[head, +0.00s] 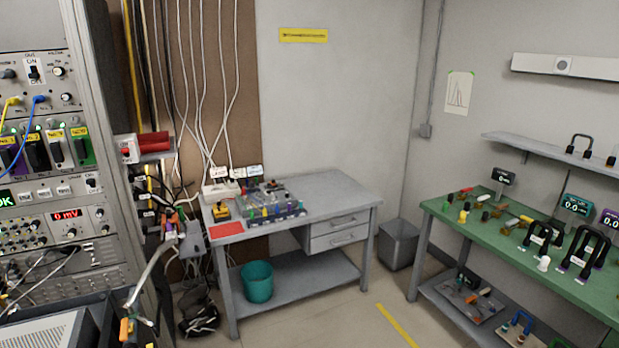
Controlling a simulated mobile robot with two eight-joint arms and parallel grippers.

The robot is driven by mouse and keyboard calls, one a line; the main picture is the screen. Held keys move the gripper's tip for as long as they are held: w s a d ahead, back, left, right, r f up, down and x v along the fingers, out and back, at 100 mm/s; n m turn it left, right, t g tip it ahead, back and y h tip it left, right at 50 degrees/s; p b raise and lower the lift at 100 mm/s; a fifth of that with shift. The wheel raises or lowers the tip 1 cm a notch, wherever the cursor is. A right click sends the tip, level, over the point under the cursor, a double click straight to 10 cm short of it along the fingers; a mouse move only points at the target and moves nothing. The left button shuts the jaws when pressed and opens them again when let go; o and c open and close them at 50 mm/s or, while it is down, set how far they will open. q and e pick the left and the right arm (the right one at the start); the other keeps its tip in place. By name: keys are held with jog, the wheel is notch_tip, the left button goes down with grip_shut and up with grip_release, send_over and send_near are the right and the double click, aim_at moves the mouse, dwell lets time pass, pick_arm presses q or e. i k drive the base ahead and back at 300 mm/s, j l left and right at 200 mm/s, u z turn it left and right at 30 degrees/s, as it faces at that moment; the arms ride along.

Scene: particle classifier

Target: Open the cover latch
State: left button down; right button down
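I cannot make out a cover latch for certain. A red part (154,142) on a grey bracket sticks out from the right side of the instrument rack (92,60). A small light box with a red button (127,150) sits beside it. Whether either belongs to a cover is too small to tell. Neither of my grippers shows in the head view.
A grey workbench (335,190) with drawers stands ahead, a teal bucket (257,283) on its lower shelf. A green-topped bench (480,226) with several devices is at right. A grey bin (399,245) stands between them. Cables hang beside the rack. Floor is open at centre front.

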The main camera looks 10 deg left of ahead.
aim_at(180, 208)
jog(key=i+u, duration=0.45)
jog(key=i, duration=0.25)
jog(key=i+l+u, duration=0.25)
jog(key=i+u, duration=0.15)
jog(key=i, duration=0.25)
jog(key=i+u, duration=0.45)
jog(key=i+l+u, duration=0.1)
jog(key=i+u, duration=0.35)
jog(key=i, duration=0.2)
jog(key=i+l+u, duration=0.3)
jog(key=i+u, duration=0.15)
jog(key=i, duration=0.05)
